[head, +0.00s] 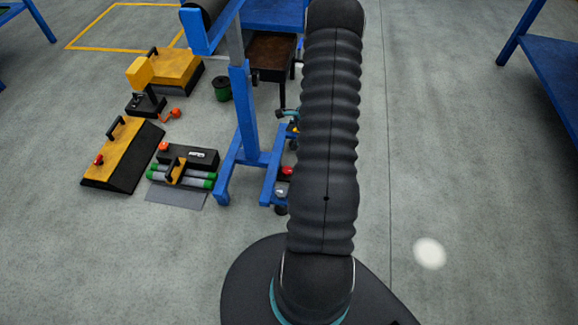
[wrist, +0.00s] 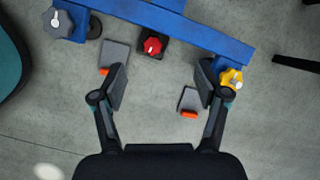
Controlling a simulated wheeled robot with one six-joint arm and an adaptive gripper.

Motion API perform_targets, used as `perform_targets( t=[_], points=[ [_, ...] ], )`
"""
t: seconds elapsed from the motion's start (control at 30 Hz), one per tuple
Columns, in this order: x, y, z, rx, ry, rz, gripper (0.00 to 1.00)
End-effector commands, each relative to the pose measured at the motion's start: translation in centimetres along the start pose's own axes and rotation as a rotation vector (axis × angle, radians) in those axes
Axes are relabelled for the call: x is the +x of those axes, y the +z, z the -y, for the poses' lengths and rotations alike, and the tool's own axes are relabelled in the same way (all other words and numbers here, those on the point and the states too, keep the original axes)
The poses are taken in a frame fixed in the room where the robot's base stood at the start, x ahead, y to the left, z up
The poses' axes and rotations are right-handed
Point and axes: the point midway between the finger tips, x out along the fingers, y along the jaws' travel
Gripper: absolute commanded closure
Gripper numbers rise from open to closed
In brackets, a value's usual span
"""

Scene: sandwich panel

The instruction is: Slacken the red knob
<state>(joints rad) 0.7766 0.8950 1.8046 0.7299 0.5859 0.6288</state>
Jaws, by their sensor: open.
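The red knob (wrist: 152,46) sits on a dark mount at the side of a blue beam (wrist: 190,36) in the wrist view. In the head view the red knob (head: 287,171) shows just left of my arm, low by the blue stand. My gripper (wrist: 165,82) is open and empty. In the wrist view its two fingers are spread wide, below the red knob in the picture and not touching it. A yellow knob (wrist: 231,78) is near the beam's right end, close to the right finger. A grey knob (wrist: 58,22) is at the left end.
Two grey pads with orange ends (wrist: 115,53) (wrist: 190,101) appear near the fingers. In the head view, yellow-and-black ramps (head: 128,150) and a black box (head: 190,156) lie left of the blue stand (head: 247,120). The floor at right is mostly clear.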

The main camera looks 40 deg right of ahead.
Motion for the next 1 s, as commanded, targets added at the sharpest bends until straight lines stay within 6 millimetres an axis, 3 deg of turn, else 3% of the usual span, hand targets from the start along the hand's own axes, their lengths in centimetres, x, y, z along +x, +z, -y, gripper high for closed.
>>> perform_targets(
  t=[0.1,0.3,0.57,1.0],
  points=[
    [2.4,-3.1,-0.9,0.126,0.004,0.01,0.26],
    [4.6,-5.7,-1.8,0.233,0.002,0.015,0.26],
    [7.3,-5.9,-2.0,0.245,0.005,0.016,0.26],
    [15.2,-5.8,-2.0,0.244,0.005,0.016,0.26]
  ],
)
